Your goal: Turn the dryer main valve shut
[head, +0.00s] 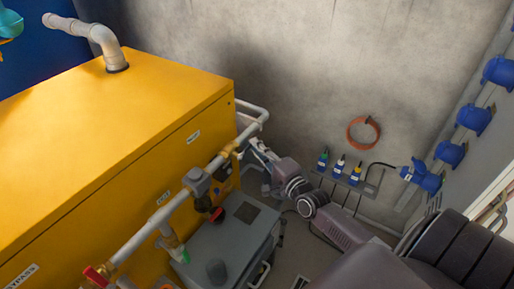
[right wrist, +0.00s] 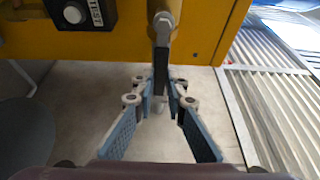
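The yellow dryer cabinet (head: 110,150) fills the left of the head view. In the right wrist view a valve lever (right wrist: 160,76), grey above and black at its end, hangs from a brass-coloured fitting (right wrist: 168,12) at the cabinet's yellow face (right wrist: 115,45). My right gripper (right wrist: 161,92) is open, its blue-padded fingers on either side of the lever's lower end. I cannot tell whether a pad touches it. In the head view my right gripper (head: 257,153) is small, beside the cabinet's far right corner near the pipes. My left gripper is not in view.
A pipe with a red-handled valve (head: 97,275) runs along the cabinet's front. A grey box (head: 232,235) stands below it. Blue sockets (head: 451,152) line the right wall. An orange hose coil (head: 363,133) hangs on the back wall.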

